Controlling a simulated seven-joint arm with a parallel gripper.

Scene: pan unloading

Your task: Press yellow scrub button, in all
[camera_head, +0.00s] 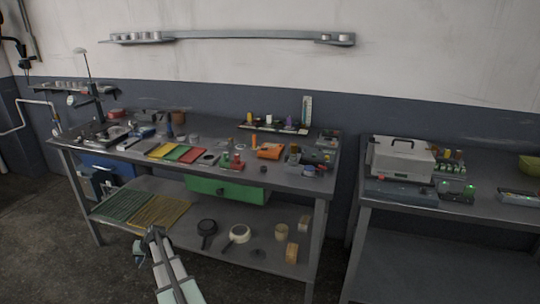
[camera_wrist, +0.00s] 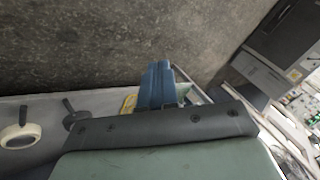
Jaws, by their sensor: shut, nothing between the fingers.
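I cannot make out a yellow scrub button for certain in either view. Small yellow items stand on a tray at the back of the workbench (camera_head: 228,172), too small to identify. A flat yellow sheet (camera_head: 162,150) lies on the bench top, and a yellow ribbed mat (camera_head: 160,212) lies on the lower shelf. My gripper (camera_head: 155,233) is in front of that shelf, near the yellow mat. In the wrist view my gripper (camera_wrist: 160,70) has its blue fingers shut together and empty. A bit of yellow (camera_wrist: 128,104) shows beside them.
A dark pan (camera_head: 207,227) and a cream-coloured pan (camera_head: 239,234) sit on the lower shelf, right of a green mat (camera_head: 123,205). A green drawer (camera_head: 228,190) hangs under the cluttered bench top. A second table (camera_head: 455,203) stands right. The floor in front is clear.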

